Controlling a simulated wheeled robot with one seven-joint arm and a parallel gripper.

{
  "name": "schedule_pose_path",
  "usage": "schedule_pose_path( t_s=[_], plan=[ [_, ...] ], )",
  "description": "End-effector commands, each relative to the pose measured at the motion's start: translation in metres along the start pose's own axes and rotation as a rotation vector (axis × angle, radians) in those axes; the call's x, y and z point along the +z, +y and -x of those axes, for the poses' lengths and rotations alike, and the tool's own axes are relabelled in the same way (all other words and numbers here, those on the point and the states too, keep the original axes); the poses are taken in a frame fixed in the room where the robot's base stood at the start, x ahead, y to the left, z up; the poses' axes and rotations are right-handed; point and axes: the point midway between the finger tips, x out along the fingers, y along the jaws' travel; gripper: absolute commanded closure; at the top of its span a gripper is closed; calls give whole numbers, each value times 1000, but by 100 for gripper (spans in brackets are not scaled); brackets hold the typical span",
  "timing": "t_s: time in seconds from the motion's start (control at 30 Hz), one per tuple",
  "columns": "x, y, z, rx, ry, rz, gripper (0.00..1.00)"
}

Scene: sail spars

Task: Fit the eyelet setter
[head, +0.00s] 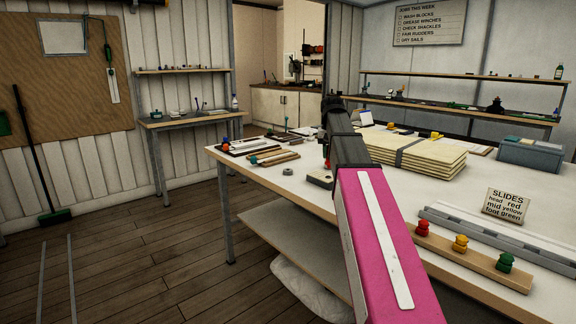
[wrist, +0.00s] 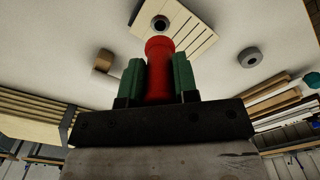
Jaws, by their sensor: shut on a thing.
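My gripper (wrist: 159,82) is shut on a red round piece, which I take to be the eyelet setter (wrist: 158,68), between its green finger pads. The setter also shows as a small red patch in the head view (head: 327,163), mostly hidden by my arm. In the wrist view its wider end points toward a pale slatted block (wrist: 186,40) with a dark round hole (wrist: 160,23). The setter looks outside the hole; I cannot tell the gap. In the head view the block (head: 319,180) lies on the table, just below my gripper.
A grey ring (wrist: 250,57) lies beside the block; a brown piece (wrist: 104,60) lies on the other side. A stack of pale boards (head: 418,152), a blue-grey box (head: 530,155) and a rack (head: 480,262) with coloured slides stand to the right. Wooden tools (head: 274,158) lie left.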

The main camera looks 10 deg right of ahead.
Motion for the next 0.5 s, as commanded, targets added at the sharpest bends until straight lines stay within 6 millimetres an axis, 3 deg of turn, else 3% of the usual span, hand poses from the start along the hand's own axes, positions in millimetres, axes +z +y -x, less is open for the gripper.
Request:
schedule_pose_path(
  t_s=[0.5],
  plan=[
    [0,0,-3,0,-1,0,100]
  ],
)
